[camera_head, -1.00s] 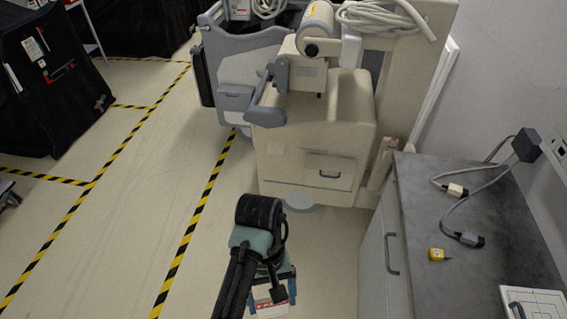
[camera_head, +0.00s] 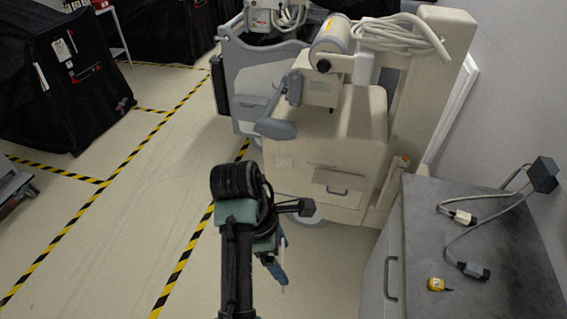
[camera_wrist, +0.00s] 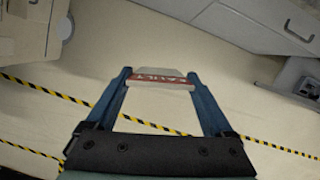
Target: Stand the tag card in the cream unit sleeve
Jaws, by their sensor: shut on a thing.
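My gripper (camera_wrist: 158,75) is shut on the tag card (camera_wrist: 160,85), a white card with a red band and white lettering, seen upside down between the two blue fingers. In the head view my gripper (camera_head: 274,262) hangs over open floor, in front of and below the cream unit (camera_head: 330,130). The card shows there only as a thin pale edge (camera_head: 283,289). The cream unit has a front panel with a small handle (camera_head: 337,191). I cannot make out the sleeve on it for certain. The card is apart from the unit.
A dark-topped cabinet (camera_head: 470,225) stands at the right, with a cable, connectors and a small yellow object (camera_head: 436,284) on it. A black covered cart (camera_head: 60,80) is at the far left. Yellow-black floor tape (camera_head: 185,262) runs across the clear floor at the left.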

